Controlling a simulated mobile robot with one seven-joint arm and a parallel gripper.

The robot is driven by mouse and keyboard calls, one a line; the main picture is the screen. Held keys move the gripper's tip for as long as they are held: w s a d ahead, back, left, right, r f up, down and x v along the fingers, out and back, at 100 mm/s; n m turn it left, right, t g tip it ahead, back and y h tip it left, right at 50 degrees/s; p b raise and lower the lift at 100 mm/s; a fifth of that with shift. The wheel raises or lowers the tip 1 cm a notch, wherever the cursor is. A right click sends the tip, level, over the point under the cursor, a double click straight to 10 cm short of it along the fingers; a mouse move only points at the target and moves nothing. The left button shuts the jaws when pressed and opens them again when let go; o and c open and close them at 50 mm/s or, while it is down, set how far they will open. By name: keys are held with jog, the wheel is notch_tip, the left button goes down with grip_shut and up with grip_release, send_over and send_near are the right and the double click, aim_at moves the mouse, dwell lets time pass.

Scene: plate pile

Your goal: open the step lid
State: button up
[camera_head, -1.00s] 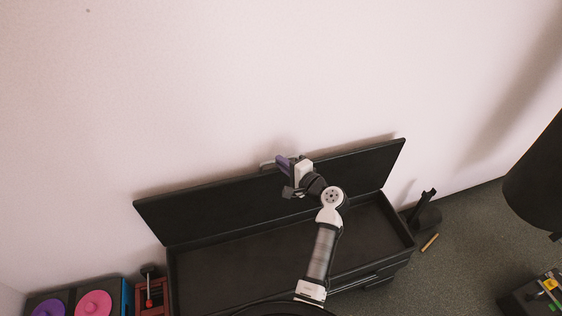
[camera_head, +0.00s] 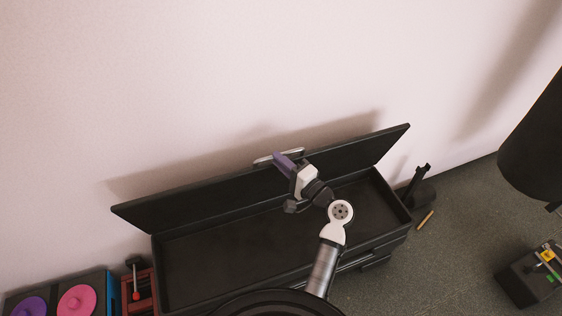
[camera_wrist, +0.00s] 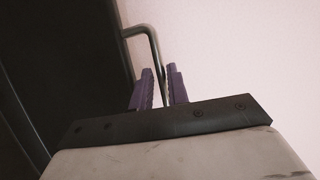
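The black step lid (camera_head: 215,192) stands raised along the back of its long black box (camera_head: 215,245), and the open inside of the box shows below it. The lid is clear of the wall and casts a shadow there. A pale metal bar handle (camera_head: 263,161) sits at its top edge, on the wall side. My gripper (camera_head: 279,160) reaches over the lid to this handle. In the wrist view, the purple fingers (camera_wrist: 160,88) are close together with the handle's bar (camera_wrist: 155,50) running down between them. The exact contact is partly hidden by the fingers.
The white wall (camera_head: 250,70) is close behind the lid. At lower left is a dark block with pink (camera_head: 76,301) and purple discs, beside a red frame (camera_head: 137,290). A dark stand (camera_head: 418,190) and yellow stick (camera_head: 425,220) are right of the box.

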jog(key=shift+o, duration=1.4)
jog(key=b+v, duration=0.2)
jog(key=v, duration=1.1)
jog(key=shift+s+d, duration=0.3)
jog(key=shift+r, duration=0.1)
